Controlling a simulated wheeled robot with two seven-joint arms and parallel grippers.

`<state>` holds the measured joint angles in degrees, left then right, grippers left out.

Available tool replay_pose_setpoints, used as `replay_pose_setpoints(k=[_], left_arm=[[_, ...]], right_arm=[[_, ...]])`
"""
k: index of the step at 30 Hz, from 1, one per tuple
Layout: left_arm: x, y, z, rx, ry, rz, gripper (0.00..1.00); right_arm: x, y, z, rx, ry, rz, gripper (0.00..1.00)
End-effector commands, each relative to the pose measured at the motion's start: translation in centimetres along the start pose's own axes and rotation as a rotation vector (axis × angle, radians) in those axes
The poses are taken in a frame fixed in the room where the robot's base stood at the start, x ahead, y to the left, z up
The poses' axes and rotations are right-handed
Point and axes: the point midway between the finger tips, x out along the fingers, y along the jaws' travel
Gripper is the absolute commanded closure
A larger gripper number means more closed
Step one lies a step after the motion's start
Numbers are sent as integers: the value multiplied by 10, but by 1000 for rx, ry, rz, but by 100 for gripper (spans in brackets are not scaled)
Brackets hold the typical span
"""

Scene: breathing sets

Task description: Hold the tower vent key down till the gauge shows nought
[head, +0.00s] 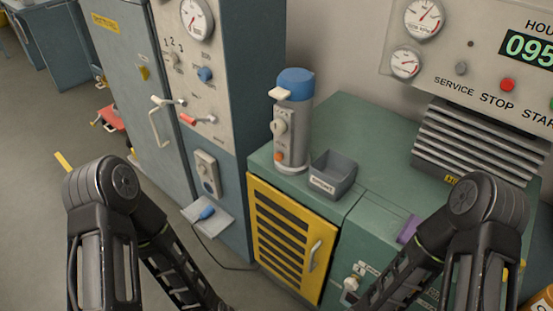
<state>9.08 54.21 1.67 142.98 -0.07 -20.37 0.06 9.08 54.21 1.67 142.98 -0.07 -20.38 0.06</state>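A grey-white cylinder (292,135) with a blue cap (296,83) stands upright on the green cabinet; it looks like the tower. It has a pale lever near the top, a round knob (280,127) on its side and a small orange button (278,156) low on its front. I cannot tell for sure which of these is the vent key. A round white gauge (196,18) sits on the tall cabinet's panel, its needle too small to read exactly. Both my forearms run down out of the picture's bottom edge; neither gripper shows.
A grey open bin (333,174) stands right of the cylinder on the green cabinet top (378,138). A yellow louvred door (290,240) is below. At right, a panel has two gauges (424,17), a red button (507,85) and a green display. A blue-handled item (207,212) lies on a small shelf.

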Motion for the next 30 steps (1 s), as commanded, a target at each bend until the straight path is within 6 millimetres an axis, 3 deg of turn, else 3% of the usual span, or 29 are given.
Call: replay_pose_setpoints(k=[10,30], left_arm=[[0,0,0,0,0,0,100],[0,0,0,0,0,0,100]], right_arm=[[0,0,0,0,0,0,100],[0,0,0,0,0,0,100]])
